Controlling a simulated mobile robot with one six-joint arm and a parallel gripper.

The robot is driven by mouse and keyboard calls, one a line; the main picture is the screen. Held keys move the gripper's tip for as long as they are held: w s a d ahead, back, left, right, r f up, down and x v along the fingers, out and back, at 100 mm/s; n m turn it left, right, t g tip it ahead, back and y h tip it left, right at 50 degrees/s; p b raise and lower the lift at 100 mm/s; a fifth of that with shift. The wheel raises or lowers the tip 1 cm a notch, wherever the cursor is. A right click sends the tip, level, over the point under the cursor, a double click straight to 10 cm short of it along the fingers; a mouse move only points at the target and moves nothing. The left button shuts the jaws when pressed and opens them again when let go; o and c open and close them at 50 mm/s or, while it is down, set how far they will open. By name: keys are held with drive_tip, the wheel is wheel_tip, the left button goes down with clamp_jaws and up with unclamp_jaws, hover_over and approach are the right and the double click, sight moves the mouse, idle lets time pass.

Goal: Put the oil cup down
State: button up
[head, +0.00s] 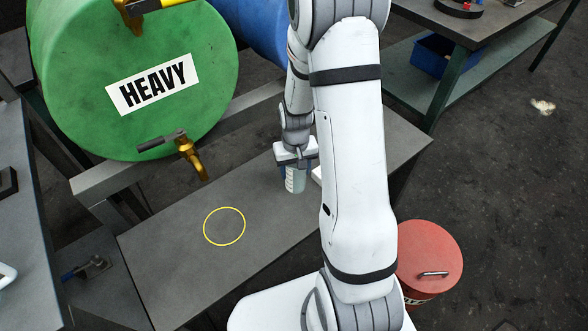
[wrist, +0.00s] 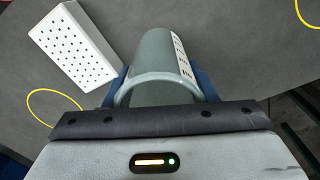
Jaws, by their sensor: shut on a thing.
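The oil cup (head: 295,184) is pale grey-green and looks upright in my gripper (head: 295,165) over the grey bench. In the wrist view the oil cup (wrist: 152,68) has a round rim and a white strip with dark marks. The blue fingers of my gripper (wrist: 164,88) are shut on its two sides. I cannot tell whether its base touches the bench. A yellow ring (head: 205,226) is marked on the bench to the lower left of the cup. The wrist view shows part of one yellow ring (wrist: 30,98) at left and another (wrist: 304,20) at upper right.
A white perforated block (wrist: 72,45) lies close beside the cup. A green drum labelled HEAVY (head: 90,50) with a brass tap (head: 190,156) overhangs the back of the bench (head: 165,250). A red lidded bin (head: 425,250) stands at right. The bench around the ring is clear.

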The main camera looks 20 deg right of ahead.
drive_tip(key=o, duration=0.5)
drive_tip(key=shift+f, duration=0.1)
drive_tip(key=o, duration=0.5)
